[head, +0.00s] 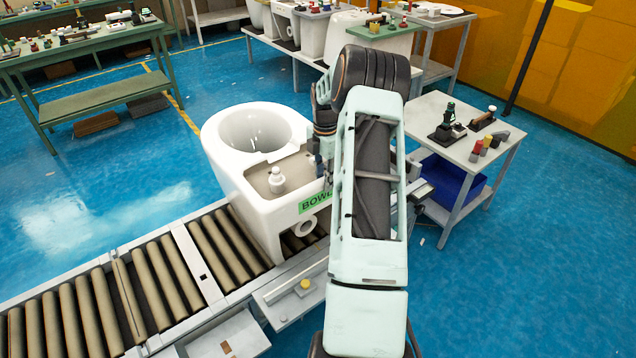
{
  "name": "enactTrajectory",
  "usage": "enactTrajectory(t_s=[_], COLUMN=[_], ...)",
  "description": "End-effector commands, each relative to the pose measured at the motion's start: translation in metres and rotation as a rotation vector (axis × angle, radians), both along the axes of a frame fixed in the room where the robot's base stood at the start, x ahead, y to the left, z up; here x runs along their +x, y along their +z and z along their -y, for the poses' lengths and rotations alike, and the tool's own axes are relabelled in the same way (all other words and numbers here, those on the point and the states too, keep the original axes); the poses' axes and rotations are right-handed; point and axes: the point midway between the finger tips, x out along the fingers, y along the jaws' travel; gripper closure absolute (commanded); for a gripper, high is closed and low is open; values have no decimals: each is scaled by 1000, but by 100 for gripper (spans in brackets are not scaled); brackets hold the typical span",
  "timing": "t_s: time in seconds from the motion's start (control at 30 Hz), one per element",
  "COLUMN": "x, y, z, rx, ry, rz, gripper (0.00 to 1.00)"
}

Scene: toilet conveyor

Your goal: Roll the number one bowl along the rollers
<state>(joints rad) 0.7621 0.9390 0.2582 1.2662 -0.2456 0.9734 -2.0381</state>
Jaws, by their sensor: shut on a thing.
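The white toilet bowl (225,172) stands upright on the roller conveyor (205,250). Its round opening faces up at the far side, and a white knob-like fitting stands on its flat rear deck. A green label (314,202) on its near face reads "BOW", with the rest hidden behind my arm. My gripper (320,166) is at the right edge of the bowl's rear deck, shut on the bowl's edge. My forearm and wrist hide most of the fingers and the bowl's right side.
Bare rollers (80,315) run to the lower left. A side panel with a yellow button (305,285) lies along the near rail. A small table (465,150) with tools stands to the right, a green workbench (85,40) at the upper left. Benches with more bowls stand behind.

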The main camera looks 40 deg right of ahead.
Motion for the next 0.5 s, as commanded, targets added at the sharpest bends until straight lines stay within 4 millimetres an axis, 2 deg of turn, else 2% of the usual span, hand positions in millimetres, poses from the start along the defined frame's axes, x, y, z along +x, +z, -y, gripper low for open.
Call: enactTrajectory(t_s=[0.03,0.1,0.5], x=[-1,-1,-1], y=[1,1,0], z=[10,12,7], rx=[-13,-13,0], ry=[-4,-3,0], rz=[2,2,-3], gripper=[100,100,100])
